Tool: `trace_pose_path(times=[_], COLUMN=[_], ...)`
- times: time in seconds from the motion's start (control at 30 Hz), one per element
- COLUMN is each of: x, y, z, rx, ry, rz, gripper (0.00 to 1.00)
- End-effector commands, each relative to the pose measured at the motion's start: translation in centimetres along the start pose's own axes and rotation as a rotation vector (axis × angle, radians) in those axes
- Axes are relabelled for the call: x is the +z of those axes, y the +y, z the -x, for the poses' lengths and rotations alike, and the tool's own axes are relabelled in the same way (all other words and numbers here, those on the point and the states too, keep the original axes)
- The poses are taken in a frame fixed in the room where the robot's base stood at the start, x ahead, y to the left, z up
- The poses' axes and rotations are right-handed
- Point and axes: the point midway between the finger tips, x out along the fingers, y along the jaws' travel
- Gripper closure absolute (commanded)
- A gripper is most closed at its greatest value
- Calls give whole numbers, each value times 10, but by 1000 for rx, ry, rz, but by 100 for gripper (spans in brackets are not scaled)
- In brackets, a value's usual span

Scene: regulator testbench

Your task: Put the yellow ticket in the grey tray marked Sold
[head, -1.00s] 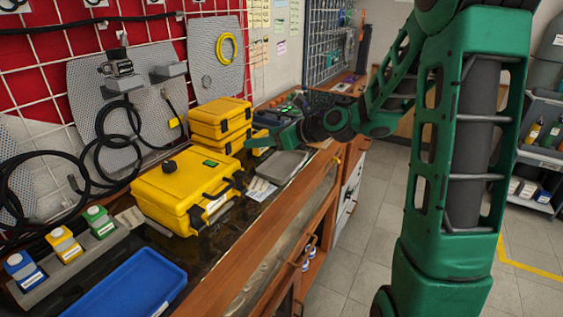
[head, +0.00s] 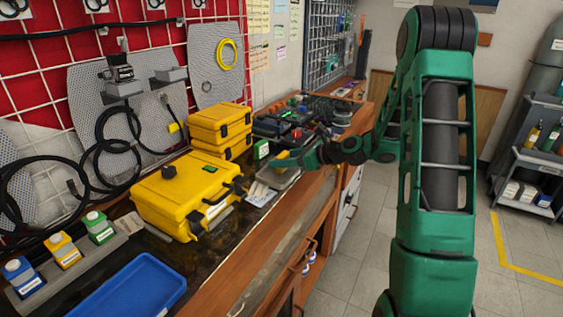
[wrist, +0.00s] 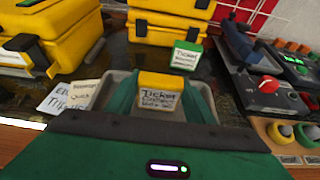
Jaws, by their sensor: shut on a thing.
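The yellow ticket (wrist: 159,82) is a small block with a yellow top and a white lettered front. It is between the fingers of my gripper (wrist: 162,100), which is shut on it. In the head view my gripper (head: 297,159) is low over the bench, with a bit of the yellow ticket (head: 282,155) showing at its tip. The grey tray (head: 276,180) is under the gripper and partly hidden by it. Its rim shows in the wrist view (wrist: 118,76). I cannot tell whether the ticket touches the tray floor. No Sold marking is readable.
A green-topped ticket (head: 261,149) stands just behind the tray. Yellow cases (head: 183,196) stand to the left, and white cards (head: 260,194) lie beside the tray. A device with a red knob (wrist: 269,86) is at the right. A blue tray (head: 130,288) lies at the near left.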

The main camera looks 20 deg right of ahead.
Motion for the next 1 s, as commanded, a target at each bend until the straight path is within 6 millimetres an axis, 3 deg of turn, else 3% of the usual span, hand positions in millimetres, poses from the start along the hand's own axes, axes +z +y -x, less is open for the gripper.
trace_pose_path(times=[0.37, 0.4, 0.47, 0.8, 1.0], x=[-6, -5, -5, -3, -3], y=[0, 0, 0, 0, -1], z=[-2, -2, -2, -1, 23], rx=[0, 0, 0, -1, -4], ry=[0, 0, 0, 0, 0], rz=[0, 1, 1, 2, -1], gripper=[74, 45, 33, 33, 33])
